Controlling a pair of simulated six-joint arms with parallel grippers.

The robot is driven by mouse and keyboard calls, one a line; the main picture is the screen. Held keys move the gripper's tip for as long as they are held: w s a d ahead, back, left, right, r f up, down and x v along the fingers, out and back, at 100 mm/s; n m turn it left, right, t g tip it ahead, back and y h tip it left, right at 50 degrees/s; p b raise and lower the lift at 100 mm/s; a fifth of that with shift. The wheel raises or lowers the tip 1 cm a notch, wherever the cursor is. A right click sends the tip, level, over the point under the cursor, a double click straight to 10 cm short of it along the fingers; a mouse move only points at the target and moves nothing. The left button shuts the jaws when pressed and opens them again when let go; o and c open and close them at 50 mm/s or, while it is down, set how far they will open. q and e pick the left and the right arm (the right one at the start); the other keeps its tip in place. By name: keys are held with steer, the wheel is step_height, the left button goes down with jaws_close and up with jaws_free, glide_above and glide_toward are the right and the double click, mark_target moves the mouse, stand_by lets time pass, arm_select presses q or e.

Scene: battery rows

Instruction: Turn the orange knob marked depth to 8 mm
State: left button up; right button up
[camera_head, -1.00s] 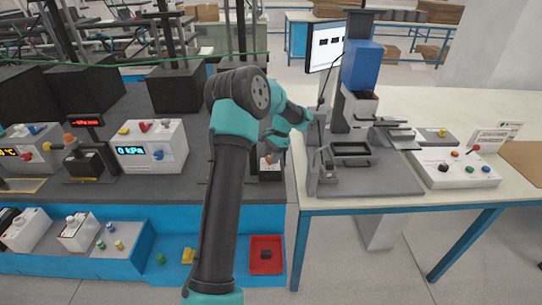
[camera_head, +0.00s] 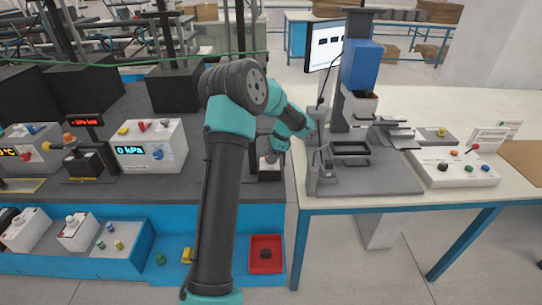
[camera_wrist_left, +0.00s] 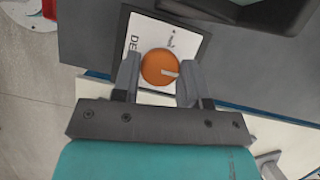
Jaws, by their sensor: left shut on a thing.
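The orange knob (camera_wrist_left: 160,67) sits on a dark-edged box with a white label plate (camera_wrist_left: 133,32) in the left wrist view. Part of a word starting "DE" shows on the plate; the scale marks are too small to read. A white pointer line on the knob points to the right of that picture. My left gripper (camera_wrist_left: 158,74) is shut on the knob, one finger on each side. In the head view the small box (camera_head: 269,172) stands at the bench's right end, and my left gripper (camera_head: 270,157) covers the knob. My right gripper is not in view.
A red tray (camera_head: 281,240) with a dark part lies below the bench's front edge. To the right stands a pale table with a press (camera_head: 359,75) and a button box (camera_head: 455,167). A kPa box (camera_head: 150,147) stands to the left on the bench.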

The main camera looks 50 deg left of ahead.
arm_select(q)
steer(key=o, duration=0.9)
steer(key=v, duration=1.7)
steer(key=shift+w+d+r, duration=0.1)
steer(key=shift+w+d, duration=0.05)
